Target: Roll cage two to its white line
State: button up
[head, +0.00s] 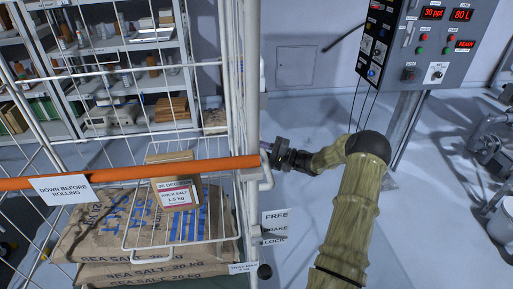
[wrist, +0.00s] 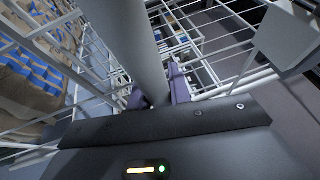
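The roll cage (head: 252,90) has white wire sides and fills the left of the head view. It carries stacked sea salt sacks (head: 120,232). An orange bar (head: 130,174) crosses its front, with a sign (head: 63,188) reading "DOWN BEFORE ROLLING". A white loop handle (head: 267,172) sits on the near right post. My gripper (head: 267,147) is at that post, by the handle's top. In the wrist view my gripper's purple fingers (wrist: 158,94) are apart, on either side of a grey tube (wrist: 125,40). Whether they clamp it is unclear. No white floor line is visible.
A wire tray (head: 180,245) on the cage holds a quick salt box (head: 175,190). A FREE/BRAKE/LOCK sign (head: 275,227) hangs beside the post. Shelves (head: 130,45) stand behind. A control panel (head: 427,42) on a post and machinery (head: 490,140) are at right. Floor between looks clear.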

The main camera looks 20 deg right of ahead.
grip_shut()
jog(key=shift+d, duration=0.1)
jog(key=shift+s+d+p, duration=0.25)
jog(key=shift+d+p, duration=0.2)
jog(key=shift+d, duration=0.3)
jog(key=o, duration=0.7)
grip_release()
jog(key=shift+a, duration=0.1)
jog(key=shift+a, duration=0.1)
